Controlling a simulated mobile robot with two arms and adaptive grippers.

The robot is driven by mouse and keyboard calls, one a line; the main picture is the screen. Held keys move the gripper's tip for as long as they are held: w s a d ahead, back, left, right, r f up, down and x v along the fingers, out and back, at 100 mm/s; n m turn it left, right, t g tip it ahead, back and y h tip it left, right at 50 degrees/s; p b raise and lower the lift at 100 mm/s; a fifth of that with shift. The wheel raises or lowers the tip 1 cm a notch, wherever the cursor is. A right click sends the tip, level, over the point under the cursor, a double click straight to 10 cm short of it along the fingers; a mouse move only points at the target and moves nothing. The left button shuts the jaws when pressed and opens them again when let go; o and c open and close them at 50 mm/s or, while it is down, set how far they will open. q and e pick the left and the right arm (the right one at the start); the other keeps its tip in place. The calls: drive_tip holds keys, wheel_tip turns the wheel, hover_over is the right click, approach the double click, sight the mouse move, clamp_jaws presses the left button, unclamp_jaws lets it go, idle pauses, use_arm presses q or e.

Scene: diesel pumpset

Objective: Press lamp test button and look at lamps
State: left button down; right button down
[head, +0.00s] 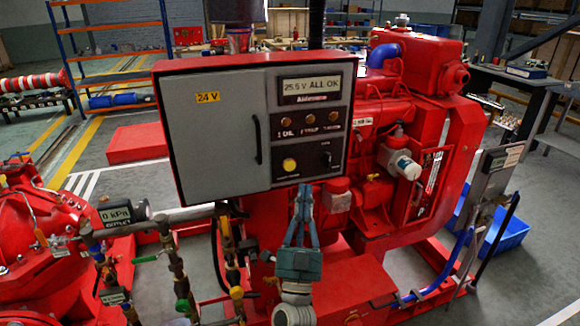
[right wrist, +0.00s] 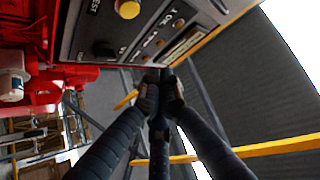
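The control box (head: 215,130) has a red frame and a grey door. On its black right-hand panel is a yellow button (head: 290,164), which also shows upside down in the right wrist view (right wrist: 127,8), beside lettering that reads "EST". Three small lamps (head: 310,121) sit in a row above it and look dull amber, unlit. The display (head: 311,86) reads 25.5 V ALL OK. My right gripper (head: 303,189) points up just below the button, at the panel's lower edge. Its fingertips (right wrist: 161,88) are together and hold nothing, apart from the button. My left gripper is out of view.
A black knob (head: 326,158) sits right of the button. The red engine (head: 390,120) stands behind and right of the box. Pipes with valves and a 0 kPa gauge (head: 115,214) are at lower left. A grey box (head: 490,175) stands at right.

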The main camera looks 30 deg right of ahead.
sight(290, 166)
drive_tip(key=shift+w+d+b, duration=0.35)
drive_tip(key=shift+w+b, duration=0.35)
drive_tip(key=shift+w, duration=0.7)
drive_tip(key=shift+w+d+b, duration=0.35)
drive_tip(key=shift+w+b, duration=0.3)
drive_tip(key=shift+w, duration=0.8)
drive_tip(key=shift+w+d+b, duration=0.35)
drive_tip(key=shift+w+b, duration=0.35)
drive_tip(key=shift+w, duration=0.7)
drive_tip(key=shift+w, duration=0.1)
drive_tip(key=shift+w+d, duration=0.1)
drive_tip(key=shift+w, duration=0.2)
drive_tip(key=shift+w+d+b, duration=0.1)
drive_tip(key=shift+w+b, duration=0.25)
drive_tip(key=shift+b, duration=0.2)
drive_tip(key=shift+s, duration=0.15)
drive_tip(key=shift+s+a+p, duration=0.2)
drive_tip(key=shift+s+p, duration=0.35)
drive_tip(key=shift+s, duration=0.1)
